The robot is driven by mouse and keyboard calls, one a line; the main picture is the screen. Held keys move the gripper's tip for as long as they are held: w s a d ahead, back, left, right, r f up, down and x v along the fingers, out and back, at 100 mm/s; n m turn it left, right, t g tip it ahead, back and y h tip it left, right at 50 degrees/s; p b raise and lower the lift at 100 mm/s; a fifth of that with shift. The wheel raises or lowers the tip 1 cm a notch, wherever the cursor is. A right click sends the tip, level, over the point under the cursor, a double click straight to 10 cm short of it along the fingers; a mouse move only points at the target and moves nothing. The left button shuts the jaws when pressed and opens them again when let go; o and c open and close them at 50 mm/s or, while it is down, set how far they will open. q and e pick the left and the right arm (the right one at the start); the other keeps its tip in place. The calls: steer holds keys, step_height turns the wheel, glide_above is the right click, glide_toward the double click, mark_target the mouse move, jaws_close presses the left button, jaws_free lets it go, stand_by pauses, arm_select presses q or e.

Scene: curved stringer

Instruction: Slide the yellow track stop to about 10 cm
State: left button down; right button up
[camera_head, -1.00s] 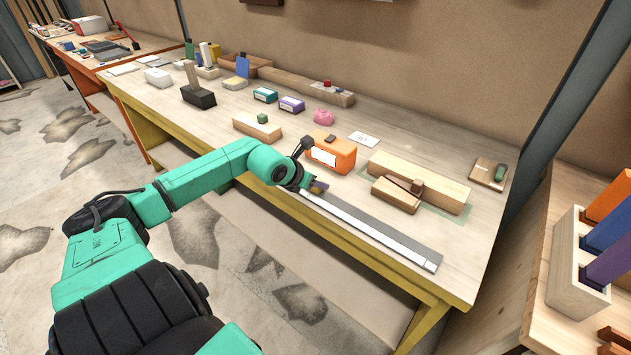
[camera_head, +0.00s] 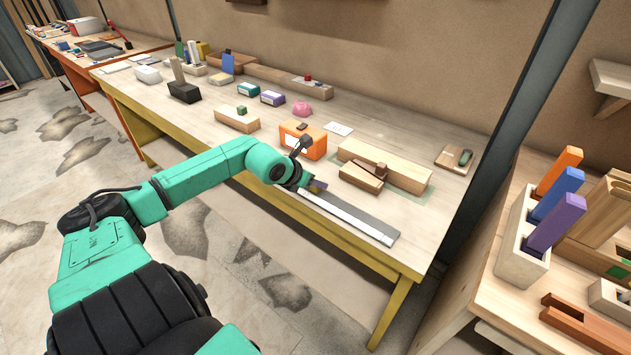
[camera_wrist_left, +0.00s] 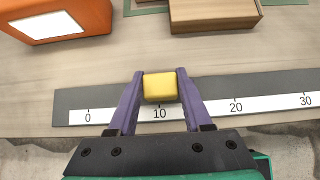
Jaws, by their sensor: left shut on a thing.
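The yellow track stop (camera_wrist_left: 160,87) sits on the dark track between the purple fingers of my left gripper (camera_wrist_left: 160,95) in the left wrist view. The gripper is shut on it. The white scale (camera_wrist_left: 205,110) runs along the near side of the track (camera_wrist_left: 240,88), with marks 0, 10, 20 and 30. The stop is in line with the 10 mark. In the head view my left gripper (camera_head: 313,186) is at the left end of the track (camera_head: 365,217), and the stop is mostly hidden there. My right gripper is in neither view.
Behind the track stand an orange box (camera_head: 303,140) and a long wooden block (camera_head: 400,172) with a smaller wooden piece (camera_head: 361,178) in front. The workbench's front edge is close to the track. A side bench with a coloured-block holder (camera_head: 512,250) is at the right.

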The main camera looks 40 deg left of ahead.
arm_select(q)
steer(key=shift+a, duration=0.3)
steer(key=shift+c, duration=1.6)
jaws_free()
steer(key=shift+d, duration=0.15)
steer(key=shift+s+r+p, duration=0.35)
steer(key=shift+s+r, duration=0.1)
steer(key=shift+s, duration=0.05)
steer(key=p+v, duration=0.1)
steer(key=v, duration=0.3)
steer(key=shift+s+r+p, duration=0.1)
steer(key=shift+r+p, duration=0.15)
steer(key=shift+p, duration=0.1)
steer(key=v, duration=0.8)
steer(key=shift+s+r, duration=0.2)
steer(key=shift+s, duration=0.1)
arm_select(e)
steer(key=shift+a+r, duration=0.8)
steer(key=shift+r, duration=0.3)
